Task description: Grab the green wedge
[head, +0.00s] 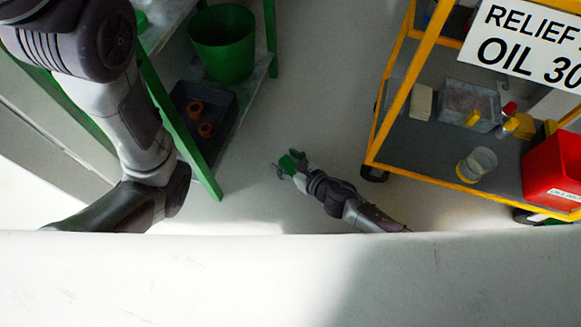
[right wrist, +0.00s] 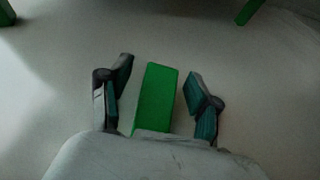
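The green wedge (right wrist: 156,97) lies between the two fingers of my right gripper (right wrist: 160,88) in the right wrist view. Its near end is hidden behind the gripper's body. The fingers are spread, with a gap to the wedge on each side. In the head view the wedge shows as a small green patch (head: 288,163) at the end of my right gripper (head: 284,168), over the pale floor. I cannot tell how high the gripper is above the floor. My left arm comes in at the left, and its gripper is out of view.
A green-framed shelf (head: 172,125) with a green bin (head: 222,45) and a dark tray (head: 224,135) of orange parts stands left. A yellow-framed cart (head: 376,128) with a red box (head: 556,165) and jars stands right. The floor (head: 310,90) between is clear. A white surface (head: 290,280) fills the bottom.

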